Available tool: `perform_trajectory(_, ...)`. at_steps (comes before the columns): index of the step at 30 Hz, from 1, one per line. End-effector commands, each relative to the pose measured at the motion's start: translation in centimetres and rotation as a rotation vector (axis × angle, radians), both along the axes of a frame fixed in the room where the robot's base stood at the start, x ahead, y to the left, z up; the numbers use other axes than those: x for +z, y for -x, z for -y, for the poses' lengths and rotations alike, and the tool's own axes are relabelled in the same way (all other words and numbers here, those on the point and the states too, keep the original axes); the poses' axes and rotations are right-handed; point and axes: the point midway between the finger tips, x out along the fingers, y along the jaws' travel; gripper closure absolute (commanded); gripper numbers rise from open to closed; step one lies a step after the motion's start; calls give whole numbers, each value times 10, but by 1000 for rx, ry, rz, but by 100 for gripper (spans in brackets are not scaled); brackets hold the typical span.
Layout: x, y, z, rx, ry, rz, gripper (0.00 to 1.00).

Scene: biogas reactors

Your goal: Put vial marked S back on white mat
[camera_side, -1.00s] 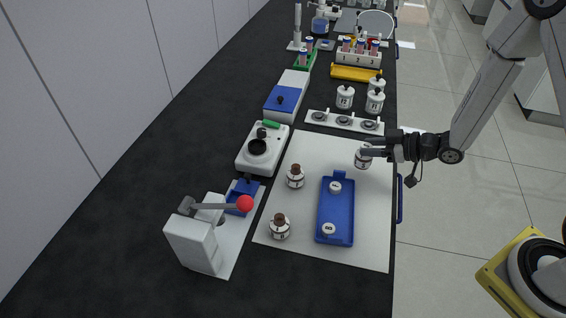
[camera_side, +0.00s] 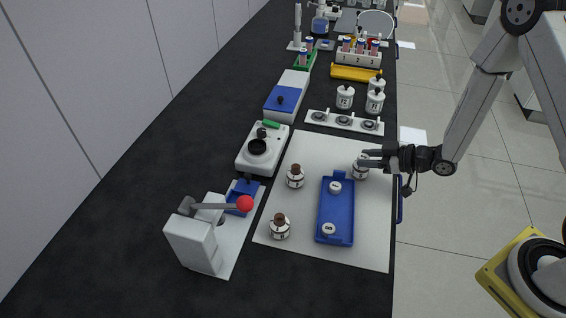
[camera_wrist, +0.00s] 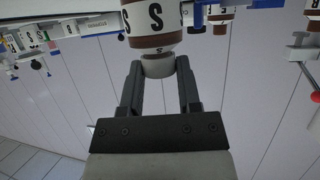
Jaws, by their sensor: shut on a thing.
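The vial marked S (camera_wrist: 150,22) is white-labelled with brown bands and a white neck. In the wrist view it sits at the top, its neck between my two fingers. My gripper (camera_side: 369,159) is shut on it; the fingers also show in the wrist view (camera_wrist: 157,75). In the side view the vial (camera_side: 361,168) is over the far right part of the white mat (camera_side: 374,225), upright or nearly so. I cannot tell whether its bottom touches the mat.
Two brown-capped vials (camera_side: 295,177) (camera_side: 280,228) stand on the mat's left side. A blue tray (camera_side: 336,210) with two white caps lies in the middle. A white holder with round wells (camera_side: 344,121) is behind the mat. The mat's front right is clear.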

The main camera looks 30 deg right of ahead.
Motion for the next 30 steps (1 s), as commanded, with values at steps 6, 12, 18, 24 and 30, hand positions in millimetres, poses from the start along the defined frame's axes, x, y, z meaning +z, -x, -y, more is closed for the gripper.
perform_trajectory(6,-2,0,0,0,0,0,100)
perform_trajectory(12,-3,0,0,0,1,-1,22)
perform_trajectory(18,-2,0,0,0,1,-1,22)
perform_trajectory(24,-1,0,0,0,0,0,22)
perform_trajectory(30,4,7,6,-3,1,-1,22)
